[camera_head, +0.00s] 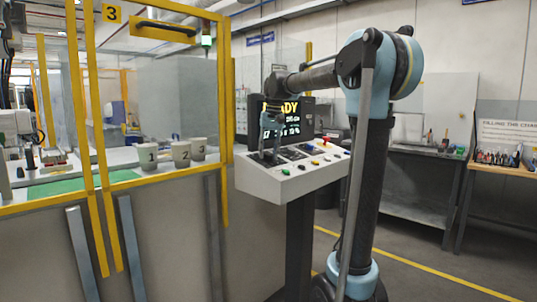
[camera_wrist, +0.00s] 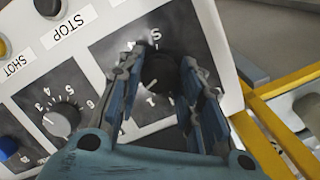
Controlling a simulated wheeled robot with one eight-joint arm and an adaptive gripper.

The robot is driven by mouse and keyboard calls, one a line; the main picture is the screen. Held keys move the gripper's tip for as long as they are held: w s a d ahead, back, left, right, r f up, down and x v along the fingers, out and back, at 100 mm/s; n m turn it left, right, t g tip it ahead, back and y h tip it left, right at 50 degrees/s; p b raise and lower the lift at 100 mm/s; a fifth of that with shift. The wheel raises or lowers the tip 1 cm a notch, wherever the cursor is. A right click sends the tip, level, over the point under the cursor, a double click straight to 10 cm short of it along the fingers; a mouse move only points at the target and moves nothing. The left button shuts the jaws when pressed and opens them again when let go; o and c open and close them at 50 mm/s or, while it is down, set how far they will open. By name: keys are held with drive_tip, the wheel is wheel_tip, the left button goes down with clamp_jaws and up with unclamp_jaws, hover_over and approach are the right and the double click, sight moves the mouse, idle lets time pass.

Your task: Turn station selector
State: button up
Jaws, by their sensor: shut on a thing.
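The station selector is a black round knob (camera_wrist: 158,72) on a dark plate with white marks, a "1" among them, in the wrist view. My gripper (camera_wrist: 162,60) has its two fingers on either side of the knob and is shut on it. The fingers hide part of the scale, so I cannot tell which mark the knob points at. In the head view my gripper (camera_head: 268,157) is down on the left part of the grey console (camera_head: 290,185), and the knob is hidden there.
A black STOP button (camera_wrist: 47,7) and a blue button (camera_wrist: 7,147) are close by. A screen (camera_head: 282,118) stands behind the console. A yellow-framed fence (camera_head: 98,150) and numbered cups (camera_head: 181,154) are to the left.

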sight(270, 155)
drive_tip(key=n+t, duration=0.1)
drive_tip(key=n, duration=0.5)
drive_tip(key=shift+h, duration=0.4)
idle(0.3)
drive_tip(key=o, duration=1.1)
drive_tip(key=shift+c, duration=0.2)
wheel_tip(270, 155, up, 12)
drive_tip(key=shift+s+d, duration=0.2)
drive_tip(key=shift+s, duration=0.25)
drive_tip(key=shift+f, duration=0.15)
